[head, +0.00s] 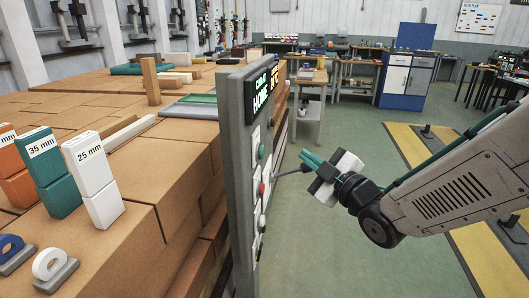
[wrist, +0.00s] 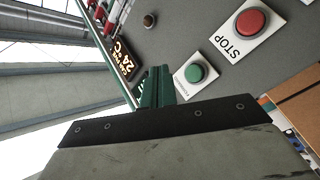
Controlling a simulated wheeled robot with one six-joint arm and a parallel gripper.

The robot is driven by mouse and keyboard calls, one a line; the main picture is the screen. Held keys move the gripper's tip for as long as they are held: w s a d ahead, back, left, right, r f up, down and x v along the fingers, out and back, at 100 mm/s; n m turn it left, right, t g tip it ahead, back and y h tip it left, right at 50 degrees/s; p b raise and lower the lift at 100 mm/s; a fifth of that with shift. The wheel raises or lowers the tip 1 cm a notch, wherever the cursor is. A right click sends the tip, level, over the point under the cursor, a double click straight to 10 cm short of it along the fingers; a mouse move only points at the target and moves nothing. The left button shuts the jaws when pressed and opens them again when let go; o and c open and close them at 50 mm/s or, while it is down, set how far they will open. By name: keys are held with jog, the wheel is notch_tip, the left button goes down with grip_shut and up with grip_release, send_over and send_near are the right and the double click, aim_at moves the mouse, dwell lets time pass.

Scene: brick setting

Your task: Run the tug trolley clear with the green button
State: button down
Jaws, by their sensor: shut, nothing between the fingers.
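A green button (head: 262,151) sits on an upright grey control panel (head: 237,190) with a lit display. In the wrist view the green button (wrist: 195,73) is round, on a white plate with a small label I cannot read. My gripper (head: 306,157) is shut and empty, its green fingers pointing at the panel face from the right with a gap. In the wrist view my fingertips (wrist: 159,72) appear just left of the green button's plate. I cannot make out a tug trolley for sure.
A red STOP button (wrist: 250,21) is beside the green one; it sits below it in the head view (head: 261,189). Stacked brown boxes (head: 165,165) fill the left. Green floor (head: 330,255) is open right of the panel.

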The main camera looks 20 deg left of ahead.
aim_at(261, 151)
jog(key=s+a, duration=0.1)
jog(key=a, duration=0.5)
jog(key=shift+s+a, duration=0.2)
jog(key=shift+s, duration=0.05)
dwell(1.8)
jog(key=shift+s+a, duration=0.1)
jog(key=shift+a, duration=0.3)
jog(key=shift+s+a, duration=0.15)
jog(key=shift+a, duration=0.3)
dwell(0.6)
jog(key=shift+d, duration=0.15)
jog(key=shift+w+d, duration=0.25)
jog(key=shift+d, duration=0.5)
